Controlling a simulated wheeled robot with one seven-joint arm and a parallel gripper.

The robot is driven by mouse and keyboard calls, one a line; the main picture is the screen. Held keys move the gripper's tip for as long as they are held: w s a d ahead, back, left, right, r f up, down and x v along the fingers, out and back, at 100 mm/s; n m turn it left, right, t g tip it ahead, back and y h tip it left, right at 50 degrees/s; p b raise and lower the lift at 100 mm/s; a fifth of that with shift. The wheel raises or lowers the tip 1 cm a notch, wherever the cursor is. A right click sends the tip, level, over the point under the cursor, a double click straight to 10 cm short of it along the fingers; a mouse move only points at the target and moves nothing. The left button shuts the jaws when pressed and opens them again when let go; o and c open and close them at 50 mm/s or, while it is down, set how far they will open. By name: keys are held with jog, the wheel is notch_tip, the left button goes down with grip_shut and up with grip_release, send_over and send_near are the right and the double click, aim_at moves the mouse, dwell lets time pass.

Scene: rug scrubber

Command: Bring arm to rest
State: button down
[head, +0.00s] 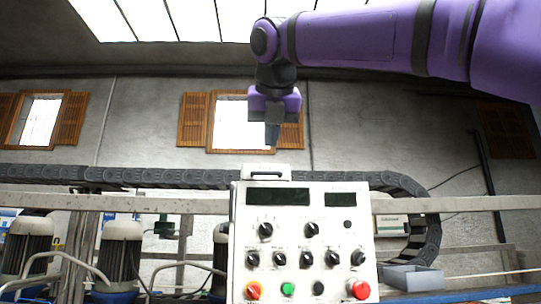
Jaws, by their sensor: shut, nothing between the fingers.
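My gripper (272,141) hangs from the end of my purple arm (350,38), pointing down, near the top middle of the head view. Its dark fingers are together with nothing between them. It is seen in front of the wall and a shuttered window, just above the top of a white control panel in the picture. A gap shows between the fingertips and the panel's handle. How far the gripper is from the panel in depth I cannot tell.
The white control panel (293,221) has several knobs, a green button and a red button. A black cable chain (140,177) runs behind it. Motors (120,250) stand at lower left, a grey bin (414,280) at lower right. Space around the gripper looks clear.

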jog(key=shift+v, duration=1.5)
jog(key=shift+f, duration=0.1)
jog(key=s+d+f+m+g+h, duration=0.1)
jog(key=s+d+f+m, duration=0.2)
jog(key=d+f+m, duration=0.65)
jog(key=s+d+f+m+g, duration=0.2)
jog(key=d+f+m, duration=0.65)
jog(key=f, duration=0.25)
jog(key=s+d+f+m, duration=0.3)
jog(key=f+m, duration=0.3)
jog(key=f, duration=0.2)
jog(key=s+d+f+m+g, duration=0.1)
jog(key=s+d+f+m, duration=0.2)
jog(key=s+f+m, duration=0.3)
jog(key=s+d+f+m, duration=0.3)
jog(key=f+m, duration=0.3)
jog(key=f, duration=0.3)
jog(key=shift+s+f+g+y, duration=0.35)
jog(key=shift+s+g+y, duration=0.05)
jog(key=shift+s, duration=0.35)
